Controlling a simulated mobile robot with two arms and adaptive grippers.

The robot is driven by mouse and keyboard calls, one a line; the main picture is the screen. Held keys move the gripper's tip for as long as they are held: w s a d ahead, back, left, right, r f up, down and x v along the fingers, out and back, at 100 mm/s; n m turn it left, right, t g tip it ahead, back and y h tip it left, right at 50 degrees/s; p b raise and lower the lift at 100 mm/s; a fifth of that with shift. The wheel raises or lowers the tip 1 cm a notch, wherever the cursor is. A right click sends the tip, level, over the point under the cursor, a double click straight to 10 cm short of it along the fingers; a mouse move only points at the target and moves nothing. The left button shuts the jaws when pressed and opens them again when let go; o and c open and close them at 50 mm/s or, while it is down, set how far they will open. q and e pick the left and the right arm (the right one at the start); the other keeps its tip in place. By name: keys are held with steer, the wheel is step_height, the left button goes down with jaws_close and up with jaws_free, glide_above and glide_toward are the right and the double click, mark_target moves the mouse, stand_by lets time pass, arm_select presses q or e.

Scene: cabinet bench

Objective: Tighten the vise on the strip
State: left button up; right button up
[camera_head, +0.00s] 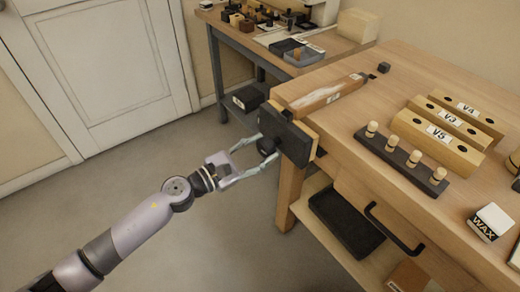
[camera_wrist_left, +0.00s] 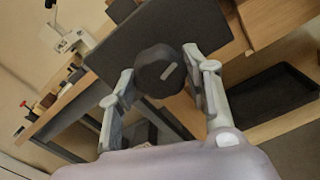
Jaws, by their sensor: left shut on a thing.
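The vise (camera_head: 296,143) is on the left end of the wooden bench, a dark front plate with a wooden jaw behind it. A round black knob (camera_head: 268,146) sticks out of the plate. The wooden strip (camera_head: 322,93) with a pale label shows at the bench top just above the vise; its lower part and how it sits in the jaws are hidden. My left gripper (camera_head: 262,153) is shut on the knob, a finger on either side. In the left wrist view, the knob (camera_wrist_left: 156,78) has a pale line mark and sits between the fingertips. My right gripper is not in view.
Labelled wooden blocks (camera_head: 449,140) and a dark rack with several pegs (camera_head: 402,160) stand on the bench. A WAX box (camera_head: 490,223) is near the front edge. Below are a drawer handle (camera_head: 395,229) and a black tray (camera_head: 345,222). A side table (camera_head: 272,45) stands behind.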

arm_select(q)
steer(key=shift+f+m, duration=0.1)
steer(key=shift+m, duration=0.3)
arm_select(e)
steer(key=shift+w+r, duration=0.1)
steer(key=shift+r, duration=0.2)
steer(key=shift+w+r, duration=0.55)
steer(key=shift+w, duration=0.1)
arm_select(q)
steer(key=shift+m+b, duration=0.4)
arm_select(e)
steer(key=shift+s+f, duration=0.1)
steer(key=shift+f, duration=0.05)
arm_select(q)
steer(key=shift+m, duration=0.5)
steer(key=shift+m+b, duration=0.4)
steer(key=shift+b, duration=0.05)
steer(key=shift+m+b, duration=0.3)
steer(key=shift+m, duration=0.4)
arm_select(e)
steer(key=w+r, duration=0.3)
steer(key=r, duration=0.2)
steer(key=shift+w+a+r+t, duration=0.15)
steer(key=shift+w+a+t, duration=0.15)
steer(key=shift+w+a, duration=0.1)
